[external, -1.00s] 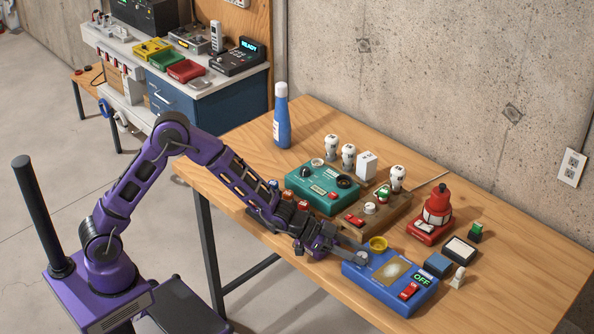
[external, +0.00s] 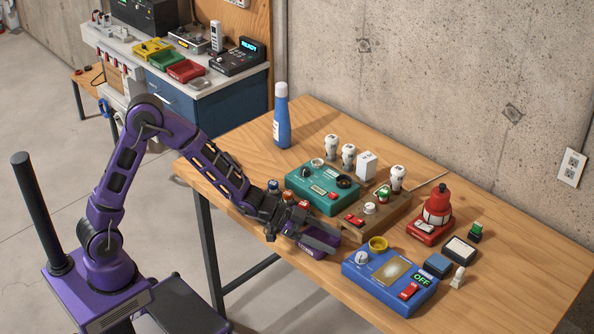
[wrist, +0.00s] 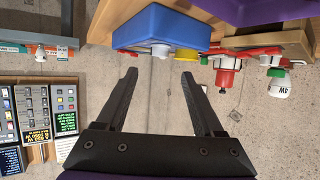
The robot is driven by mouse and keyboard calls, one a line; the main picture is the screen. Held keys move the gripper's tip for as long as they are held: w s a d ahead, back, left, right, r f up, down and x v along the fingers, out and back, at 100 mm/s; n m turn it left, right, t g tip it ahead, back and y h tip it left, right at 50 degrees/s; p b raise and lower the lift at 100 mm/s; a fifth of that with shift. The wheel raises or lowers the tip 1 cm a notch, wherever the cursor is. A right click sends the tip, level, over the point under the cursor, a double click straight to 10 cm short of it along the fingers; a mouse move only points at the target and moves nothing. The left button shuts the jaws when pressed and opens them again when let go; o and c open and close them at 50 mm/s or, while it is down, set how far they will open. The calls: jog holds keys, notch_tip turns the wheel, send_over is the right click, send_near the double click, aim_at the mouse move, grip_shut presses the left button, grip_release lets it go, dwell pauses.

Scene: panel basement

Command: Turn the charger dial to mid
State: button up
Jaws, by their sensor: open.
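The blue box (external: 388,283) on the wooden table has a pale round dial (external: 361,258) at its left corner, a yellow ring, a meter plate, a red switch and a display reading OFF. I take it as the charger; the dial's exact setting is too small to read. My gripper (external: 322,240) is open and empty, to the left of the dial and apart from it. In the wrist view, the blue box (wrist: 175,27) appears beyond the spread fingers (wrist: 158,76), with the pale dial (wrist: 160,50) roughly in line with the gap.
A brown box (external: 375,214) with a red switch and a teal box (external: 322,188) stand behind my gripper. A blue bottle (external: 282,118) stands at the back. The table's front left is clear.

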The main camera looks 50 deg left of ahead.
jog(key=p+v, duration=0.1)
jog(key=v, duration=0.8)
jog(key=shift+p, duration=0.4)
jog(key=shift+d, duration=0.1)
